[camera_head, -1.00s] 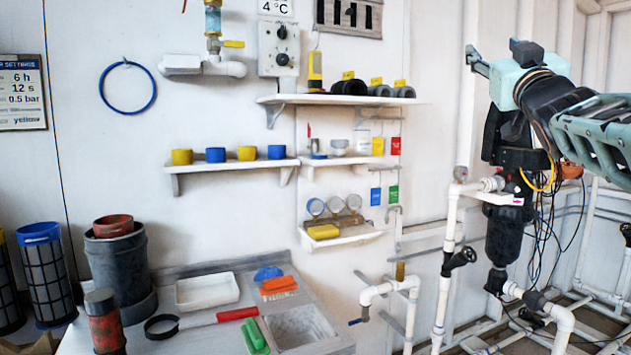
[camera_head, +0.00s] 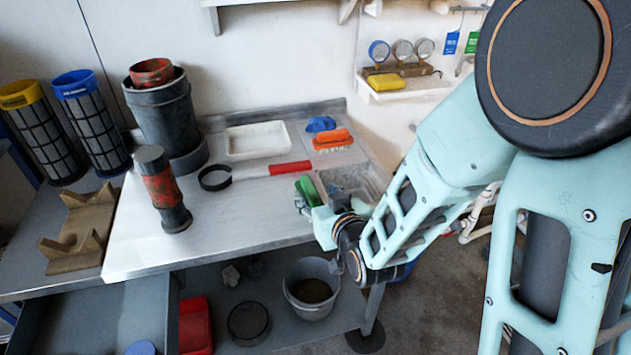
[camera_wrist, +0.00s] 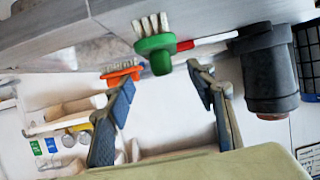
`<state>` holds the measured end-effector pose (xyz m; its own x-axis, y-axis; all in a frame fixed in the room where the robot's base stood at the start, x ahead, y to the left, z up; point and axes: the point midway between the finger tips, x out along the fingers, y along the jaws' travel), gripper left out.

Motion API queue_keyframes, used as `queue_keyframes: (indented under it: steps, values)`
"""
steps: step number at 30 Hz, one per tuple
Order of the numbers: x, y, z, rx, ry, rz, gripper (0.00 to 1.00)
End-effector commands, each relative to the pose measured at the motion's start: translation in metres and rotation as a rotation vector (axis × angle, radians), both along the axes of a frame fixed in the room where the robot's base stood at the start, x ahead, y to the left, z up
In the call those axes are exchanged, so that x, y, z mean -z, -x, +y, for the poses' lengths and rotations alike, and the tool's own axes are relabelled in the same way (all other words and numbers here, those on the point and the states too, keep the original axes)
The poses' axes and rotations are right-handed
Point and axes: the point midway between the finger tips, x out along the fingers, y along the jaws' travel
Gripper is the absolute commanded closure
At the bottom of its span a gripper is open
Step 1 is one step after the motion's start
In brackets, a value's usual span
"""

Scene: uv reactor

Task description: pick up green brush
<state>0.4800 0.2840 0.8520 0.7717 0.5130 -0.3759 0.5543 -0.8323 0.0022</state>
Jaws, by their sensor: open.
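The green brush (camera_head: 309,190) lies at the right front part of the metal bench, by the sink, partly hidden by my gripper. In the wrist view the green brush (camera_wrist: 155,50) has pale bristles and shows beyond and between my open fingers, apart from them. My gripper (camera_wrist: 160,85) is open and empty, its two dark pads spread to either side of the brush. In the head view my gripper (camera_head: 306,204) is at the end of my arm, right beside the brush; its fingers are small there.
An orange brush (camera_head: 333,139), a blue item (camera_head: 320,124) and a white tray (camera_head: 256,140) lie behind. A red-handled ring tool (camera_head: 290,168) lies to the left. The sink (camera_head: 352,183) is at right. A red-and-black cylinder (camera_head: 163,190) stands upright at left.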

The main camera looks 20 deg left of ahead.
Motion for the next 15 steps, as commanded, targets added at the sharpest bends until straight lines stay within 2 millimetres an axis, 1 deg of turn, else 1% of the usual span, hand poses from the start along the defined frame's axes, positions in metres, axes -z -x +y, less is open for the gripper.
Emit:
queue_keyframes:
  steps: [2, 8, 12, 15]
  values:
    - [0.007, 0.000, 0.005, -0.005, 0.002, 0.009, 0.49]
    - [0.020, -0.023, 0.021, -0.006, 0.003, 0.009, 0.49]
    - [0.024, -0.035, 0.029, -0.006, 0.003, 0.007, 0.49]
    - [0.027, -0.039, 0.031, -0.006, 0.003, 0.007, 0.49]
